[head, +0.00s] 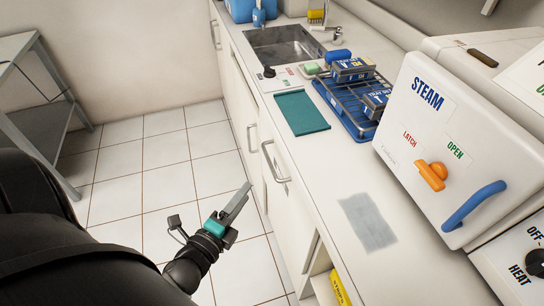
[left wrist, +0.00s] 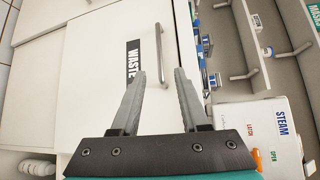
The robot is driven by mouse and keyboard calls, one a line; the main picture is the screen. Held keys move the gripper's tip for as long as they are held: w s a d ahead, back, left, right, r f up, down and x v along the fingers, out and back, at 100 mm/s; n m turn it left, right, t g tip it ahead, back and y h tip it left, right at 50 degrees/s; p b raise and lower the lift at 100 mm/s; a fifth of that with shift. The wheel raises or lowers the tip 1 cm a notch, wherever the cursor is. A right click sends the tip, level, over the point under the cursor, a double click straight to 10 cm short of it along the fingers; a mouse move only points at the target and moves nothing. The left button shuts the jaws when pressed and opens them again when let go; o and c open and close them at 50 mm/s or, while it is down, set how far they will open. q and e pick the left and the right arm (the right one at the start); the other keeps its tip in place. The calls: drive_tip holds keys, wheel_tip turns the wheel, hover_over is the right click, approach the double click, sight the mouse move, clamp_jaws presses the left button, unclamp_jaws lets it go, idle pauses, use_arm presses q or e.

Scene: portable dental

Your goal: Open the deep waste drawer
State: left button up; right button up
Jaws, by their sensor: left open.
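The waste drawer front (left wrist: 95,75) is a flat white panel in the left wrist view, with a black WASTE label (left wrist: 133,62) and a metal bar handle (left wrist: 159,42). It looks shut. In the head view, a bar handle (head: 275,163) stands out from the white cabinet front; the WASTE label cannot be read there. My left gripper (head: 244,192) is open in front of the cabinet, left of that handle. In the left wrist view, the fingertips (left wrist: 158,75) are apart and empty, with the handle beyond the gap between them. My right gripper is not in view.
The white counter (head: 300,165) runs along the right, carrying a teal mat (head: 302,113), a blue rack (head: 345,108) and a STEAM steriliser (head: 455,150). A grey metal table (head: 45,130) stands at the left. The tiled floor (head: 150,170) between is clear.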

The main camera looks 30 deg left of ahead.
sight(269, 160)
use_arm(q)
drive_tip(key=shift+w+a+f+b, duration=0.25)
drive_tip(key=shift+w+f, duration=0.1)
drive_tip(key=shift+w, duration=2)
drive_tip(key=shift+w+a+f+b, duration=0.2)
drive_tip(key=shift+w+f, duration=0.2)
drive_tip(key=shift+w, duration=2)
drive_tip(key=shift+w+a+f+b, duration=0.25)
drive_tip(key=shift+w+f, duration=0.1)
drive_tip(key=shift+w, duration=2)
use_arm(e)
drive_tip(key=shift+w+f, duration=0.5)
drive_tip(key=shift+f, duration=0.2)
use_arm(q)
drive_tip(key=c, duration=0.7)
clamp_jaws()
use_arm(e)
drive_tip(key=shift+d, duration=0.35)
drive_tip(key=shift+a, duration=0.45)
